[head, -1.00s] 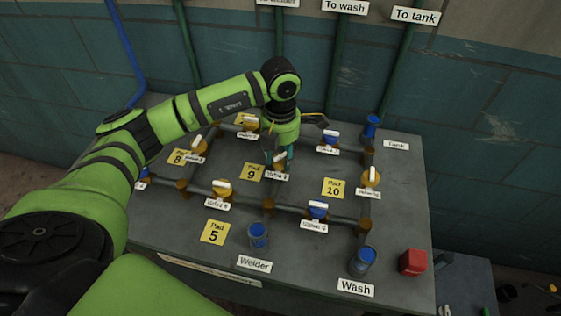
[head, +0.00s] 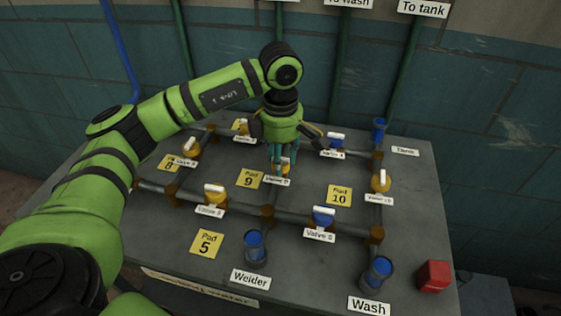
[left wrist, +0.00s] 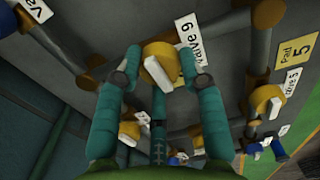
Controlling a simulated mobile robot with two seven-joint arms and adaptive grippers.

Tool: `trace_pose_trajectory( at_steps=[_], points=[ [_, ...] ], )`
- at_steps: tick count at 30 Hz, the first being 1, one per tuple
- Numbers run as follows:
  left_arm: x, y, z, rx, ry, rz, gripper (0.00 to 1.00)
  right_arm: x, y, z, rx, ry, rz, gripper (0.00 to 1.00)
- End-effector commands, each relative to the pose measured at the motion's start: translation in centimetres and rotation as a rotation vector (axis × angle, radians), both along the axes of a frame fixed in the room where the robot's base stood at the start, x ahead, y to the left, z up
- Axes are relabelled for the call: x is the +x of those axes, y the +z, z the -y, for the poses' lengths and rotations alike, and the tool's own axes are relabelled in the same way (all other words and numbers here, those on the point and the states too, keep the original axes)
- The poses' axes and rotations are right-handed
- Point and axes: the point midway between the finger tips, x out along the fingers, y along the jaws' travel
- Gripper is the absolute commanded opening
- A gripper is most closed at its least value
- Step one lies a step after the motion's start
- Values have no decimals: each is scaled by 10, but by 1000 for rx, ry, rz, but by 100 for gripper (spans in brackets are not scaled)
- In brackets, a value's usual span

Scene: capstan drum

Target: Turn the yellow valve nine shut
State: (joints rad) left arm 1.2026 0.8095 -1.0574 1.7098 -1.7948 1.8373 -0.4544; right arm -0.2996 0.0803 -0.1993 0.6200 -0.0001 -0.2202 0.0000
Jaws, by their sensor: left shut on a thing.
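The yellow valve 9 (head: 285,169) sits on the pipework in the middle of the bench, beside the yellow pad marked 9. It has a white bar handle. My left gripper (head: 281,166) reaches down over it from above and partly hides it. In the left wrist view the yellow valve 9 (left wrist: 157,50) and its slanted white handle lie between the teal fingers of my left gripper (left wrist: 159,58), which is shut on the valve. The label "Valve 9" (left wrist: 187,36) shows beside it. My right gripper is not in view.
Other yellow valves stand nearby, including valve 8 (head: 190,147) and one front left (head: 214,194). Blue valves stand at the back right (head: 333,141) and front right (head: 323,216). A red block (head: 433,276) is at the right front. Pipes cross the bench around the gripper.

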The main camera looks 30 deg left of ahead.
Motion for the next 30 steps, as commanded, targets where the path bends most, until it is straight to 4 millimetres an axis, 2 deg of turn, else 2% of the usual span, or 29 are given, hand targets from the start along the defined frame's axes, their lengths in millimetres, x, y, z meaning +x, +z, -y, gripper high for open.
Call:
trace_pose_trajectory(
  at_steps=[6, 21, 22, 23, 24, 30],
  points=[
    [-1, -2, 0, 1, -59, -3, 7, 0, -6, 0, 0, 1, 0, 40],
    [-1, -1, 0, 1, -76, -3, 7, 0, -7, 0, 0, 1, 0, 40],
    [-1, -1, 0, 1, -76, -3, 48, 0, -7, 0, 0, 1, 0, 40],
    [-1, -1, 0, 0, -76, -3, 60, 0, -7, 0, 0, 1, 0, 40],
    [-1, -1, 0, 0, -75, -3, 64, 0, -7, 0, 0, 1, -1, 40],
    [0, 0, 0, 0, -74, -1, 64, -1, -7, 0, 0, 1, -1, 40]
  ],
)
